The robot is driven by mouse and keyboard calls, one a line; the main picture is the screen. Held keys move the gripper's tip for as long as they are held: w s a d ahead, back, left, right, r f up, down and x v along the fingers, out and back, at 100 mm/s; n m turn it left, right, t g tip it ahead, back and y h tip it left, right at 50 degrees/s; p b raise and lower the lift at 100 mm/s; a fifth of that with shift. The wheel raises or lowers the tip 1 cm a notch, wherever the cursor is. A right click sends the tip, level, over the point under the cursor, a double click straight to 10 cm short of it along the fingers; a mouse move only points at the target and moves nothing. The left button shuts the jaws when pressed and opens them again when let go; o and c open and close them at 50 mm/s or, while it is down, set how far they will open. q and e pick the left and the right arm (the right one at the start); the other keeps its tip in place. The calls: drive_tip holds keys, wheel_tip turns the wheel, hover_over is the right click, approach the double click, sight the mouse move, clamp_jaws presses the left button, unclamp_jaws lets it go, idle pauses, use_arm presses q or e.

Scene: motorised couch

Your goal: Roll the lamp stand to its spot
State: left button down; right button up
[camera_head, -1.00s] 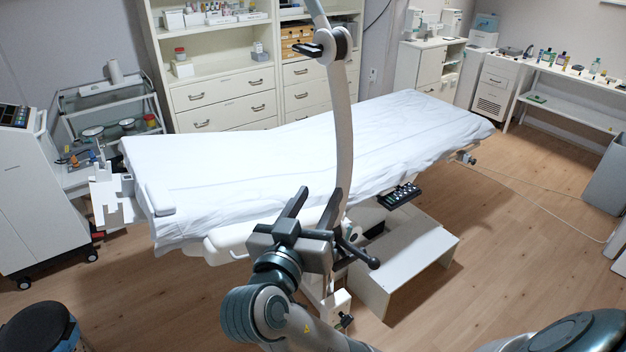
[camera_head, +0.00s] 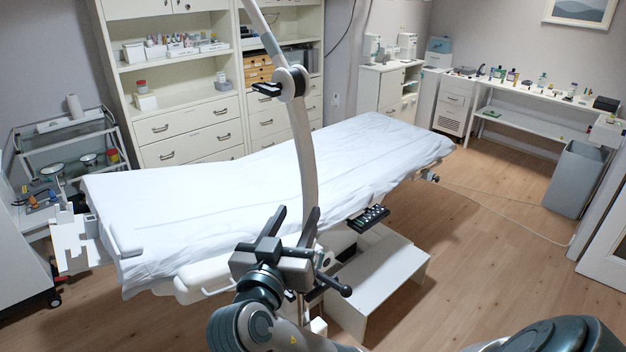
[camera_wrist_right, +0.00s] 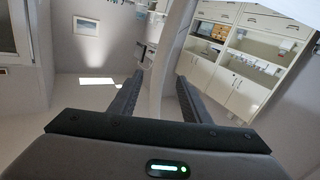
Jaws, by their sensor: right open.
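The lamp stand shows as a tall pale pole (camera_head: 304,150) with a dark-knobbed joint (camera_head: 290,84) near its top and a black-ended handle (camera_head: 335,285) low down. It stands in front of the couch, and its base is largely hidden by my right arm. My right gripper (camera_head: 290,226) is open at the lower pole. In the right wrist view the pole (camera_wrist_right: 172,65) appears between the two open fingers (camera_wrist_right: 158,98). I cannot tell whether either finger touches it. My left gripper is out of view.
A couch with a white sheet (camera_head: 230,195) lies behind the pole. A white step (camera_head: 385,285) and a black keypad (camera_head: 368,217) are right of the gripper. A trolley (camera_head: 70,130) stands left. Wood floor (camera_head: 490,260) is open at right, crossed by a thin cable.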

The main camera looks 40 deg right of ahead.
sight(313, 182)
drive_tip(key=p+x, duration=0.5)
drive_tip(key=x, duration=0.7)
drive_tip(key=shift+w+d+r, duration=0.1)
drive_tip(key=shift+w+d, duration=0.15)
drive_tip(key=shift+d, duration=0.1)
drive_tip(key=shift+w+d+p, duration=0.3)
drive_tip(key=shift+w+d, duration=0.1)
drive_tip(key=shift+d, duration=0.05)
clamp_jaws()
idle(0.5)
drive_tip(key=shift+s, duration=0.1)
